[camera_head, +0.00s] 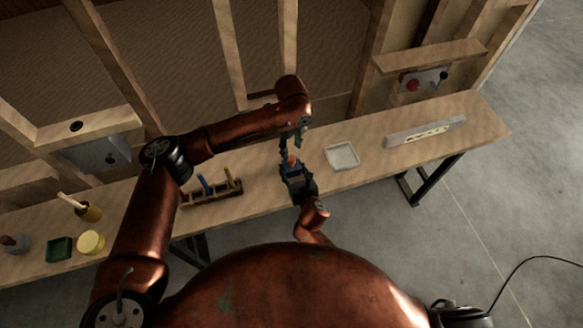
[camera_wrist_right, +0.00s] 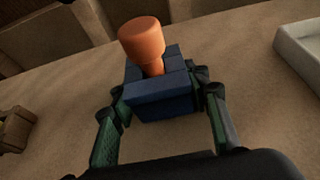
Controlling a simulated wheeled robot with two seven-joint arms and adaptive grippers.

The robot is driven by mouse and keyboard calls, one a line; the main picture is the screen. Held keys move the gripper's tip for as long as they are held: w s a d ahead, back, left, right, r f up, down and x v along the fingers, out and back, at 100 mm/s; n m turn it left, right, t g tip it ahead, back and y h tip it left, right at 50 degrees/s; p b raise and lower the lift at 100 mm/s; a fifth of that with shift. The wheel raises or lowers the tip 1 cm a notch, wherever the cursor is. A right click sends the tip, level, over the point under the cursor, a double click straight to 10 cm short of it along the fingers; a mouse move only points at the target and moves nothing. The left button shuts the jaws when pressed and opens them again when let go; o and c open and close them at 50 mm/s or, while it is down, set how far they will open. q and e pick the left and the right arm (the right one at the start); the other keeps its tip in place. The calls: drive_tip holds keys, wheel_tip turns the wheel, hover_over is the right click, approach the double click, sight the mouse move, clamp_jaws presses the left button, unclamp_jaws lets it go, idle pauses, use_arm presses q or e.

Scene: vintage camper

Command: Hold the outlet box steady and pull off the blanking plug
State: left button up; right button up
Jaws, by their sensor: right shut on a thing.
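The outlet box (camera_wrist_right: 163,98) is a small dark blue block in the right wrist view. The orange blanking plug (camera_wrist_right: 143,41) stands up out of its top, its narrower lower part in the box. My right gripper (camera_wrist_right: 160,92) is shut on the box, one finger on each side. In the head view the box (camera_head: 291,171) is small and partly hidden by the right gripper, with the orange plug (camera_head: 292,159) at its far side. My left gripper (camera_head: 292,145) hangs just above the plug, fingers apart and seemingly empty.
A wooden workbench (camera_head: 375,168) runs across the view. A white tray (camera_head: 342,157) and a long grey strip (camera_head: 425,131) lie to the right. A wooden rack with tools (camera_head: 212,190) stands left. Yellow and green containers (camera_head: 91,242) are at the far left.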

sight(291, 158)
use_arm(q)
drive_tip(key=shift+f, duration=3.9)
clamp_jaws()
drive_tip(key=shift+r, duration=0.3)
drive_tip(key=shift+r, duration=1.25)
drive_tip(key=shift+r, duration=0.15)
